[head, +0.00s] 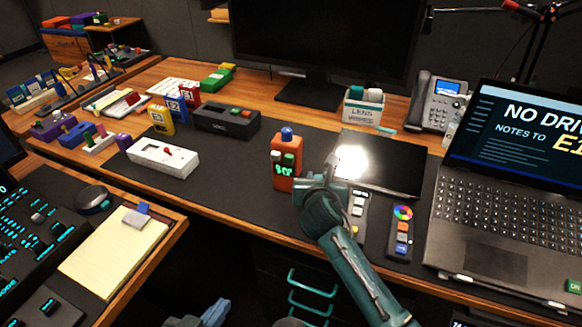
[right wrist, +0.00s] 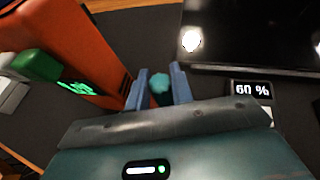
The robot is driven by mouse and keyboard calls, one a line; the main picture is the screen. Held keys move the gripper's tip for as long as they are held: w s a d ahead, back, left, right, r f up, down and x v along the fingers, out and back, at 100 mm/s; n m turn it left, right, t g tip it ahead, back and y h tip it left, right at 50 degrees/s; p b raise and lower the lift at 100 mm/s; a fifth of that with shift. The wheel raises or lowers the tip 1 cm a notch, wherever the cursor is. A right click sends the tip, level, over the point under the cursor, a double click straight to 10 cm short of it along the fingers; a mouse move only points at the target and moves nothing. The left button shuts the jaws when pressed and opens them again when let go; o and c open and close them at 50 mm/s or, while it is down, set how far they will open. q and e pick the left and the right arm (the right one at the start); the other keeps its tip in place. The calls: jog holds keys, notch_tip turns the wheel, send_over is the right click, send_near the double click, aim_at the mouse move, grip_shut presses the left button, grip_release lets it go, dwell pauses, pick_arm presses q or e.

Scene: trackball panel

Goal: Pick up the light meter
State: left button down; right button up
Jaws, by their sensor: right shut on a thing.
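The orange handheld device (head: 284,171), with a blue dome on top, a green button and a glowing green readout, looks like the light meter. It stands upright on the dark mat and fills the upper left of the right wrist view (right wrist: 85,45). My right gripper (head: 328,172) is just to its right; its blue fingers (right wrist: 160,85) are shut on a small teal rounded thing (right wrist: 160,84). That thing is hidden in the head view. My left gripper (head: 204,314) is low at the bottom edge, away from the meter; its finger gap is unclear.
A black glossy tablet (head: 383,166) lies behind my right gripper. A grey remote with a "60 %" display (right wrist: 250,89) and a colour-wheel remote (head: 401,232) lie close by. The laptop (head: 500,220) is at right, a white device (head: 163,157) at left. The mat between is partly clear.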

pick_arm(q)
jog(key=shift+w+r, duration=0.15)
pick_arm(e)
jog(key=shift+r, duration=0.2)
notch_tip(320, 180, up, 8)
jog(key=shift+r+p, duration=0.25)
jog(key=shift+p, duration=1)
jog(key=shift+r, duration=0.65)
pick_arm(q)
jog(key=shift+w+d+r+g, duration=0.1)
jog(key=shift+d+g, duration=0.15)
jog(key=shift+g, duration=0.05)
pick_arm(e)
jog(key=shift+f+b, duration=0.4)
jog(key=shift+f, duration=1.9)
jog(key=shift+f+b, duration=0.7)
jog(key=shift+f, duration=1.7)
pick_arm(q)
notch_tip(320, 180, down, 2)
jog(key=shift+f, duration=0.15)
pick_arm(e)
jog(key=shift+f, duration=0.5)
